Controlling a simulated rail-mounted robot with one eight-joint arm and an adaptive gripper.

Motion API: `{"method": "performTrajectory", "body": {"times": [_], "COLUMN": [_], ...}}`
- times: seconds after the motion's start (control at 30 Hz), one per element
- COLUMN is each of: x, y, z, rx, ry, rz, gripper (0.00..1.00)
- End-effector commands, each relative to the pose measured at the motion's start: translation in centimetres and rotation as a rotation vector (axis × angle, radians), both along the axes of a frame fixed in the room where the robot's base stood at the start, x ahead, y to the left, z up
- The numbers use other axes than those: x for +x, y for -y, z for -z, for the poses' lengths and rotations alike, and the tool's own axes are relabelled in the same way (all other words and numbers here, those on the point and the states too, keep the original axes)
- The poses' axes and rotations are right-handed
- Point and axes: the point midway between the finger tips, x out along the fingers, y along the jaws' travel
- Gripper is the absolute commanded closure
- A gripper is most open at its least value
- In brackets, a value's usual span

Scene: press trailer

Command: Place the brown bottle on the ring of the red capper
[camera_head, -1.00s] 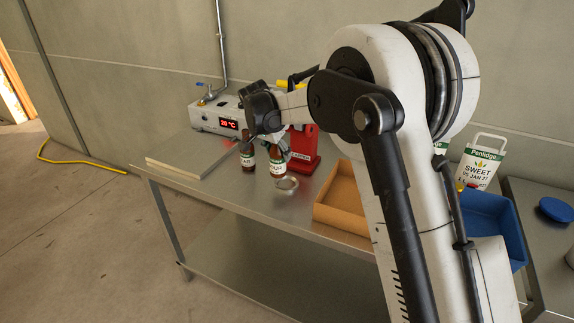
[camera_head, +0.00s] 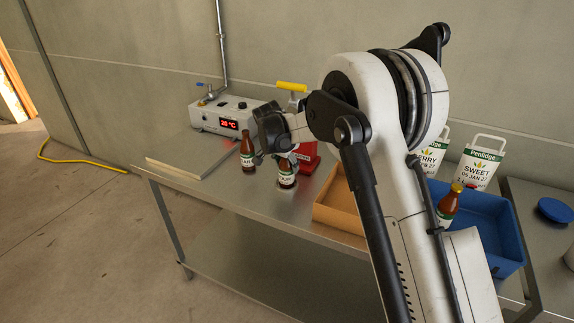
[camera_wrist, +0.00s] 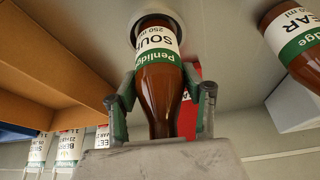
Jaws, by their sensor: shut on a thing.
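The brown bottle (camera_head: 287,173), with a green and white label, is in my gripper (camera_head: 276,158). In the wrist view the bottle (camera_wrist: 158,85) stands between both fingers, which are shut on its neck and shoulder. Its base overlaps the pale ring (camera_wrist: 138,22), which shows around the base. I cannot tell whether the base touches it. The red capper (camera_head: 306,158) stands just behind and right of the bottle, partly hidden by my gripper; its yellow handle (camera_head: 291,86) shows above. A bit of its red body also shows in the wrist view (camera_wrist: 187,118).
A second brown bottle (camera_head: 247,152) stands close left of my gripper. A grey device with a red display (camera_head: 222,117) is behind it. A cardboard tray (camera_head: 340,216) lies to the right. A blue crate (camera_head: 507,238) with a yellow-capped bottle (camera_head: 447,208) stands further right.

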Motion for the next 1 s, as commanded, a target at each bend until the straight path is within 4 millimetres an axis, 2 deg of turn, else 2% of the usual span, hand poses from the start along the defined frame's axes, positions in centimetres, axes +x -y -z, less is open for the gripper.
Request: {"method": "performTrajectory", "body": {"times": [0.13,0.17,0.27,0.67,0.77,1.0], "x": [0.0,0.0,0.0,0.0,-0.5,-2.1], "y": [0.0,0.0,0.0,0.0,-0.4,-1.3], "z": [0.4,0.4,0.3,-0.3,-1.4,-5.8], "rx": [0.0,0.0,0.0,0.0,0.0,0.0], "ry": [0.0,0.0,0.0,0.0,0.0,0.0], "rz": [0.0,0.0,0.0,0.0,-0.001,-0.001], "gripper": [1.0,0.53,0.39,0.37,0.37,0.37]}}
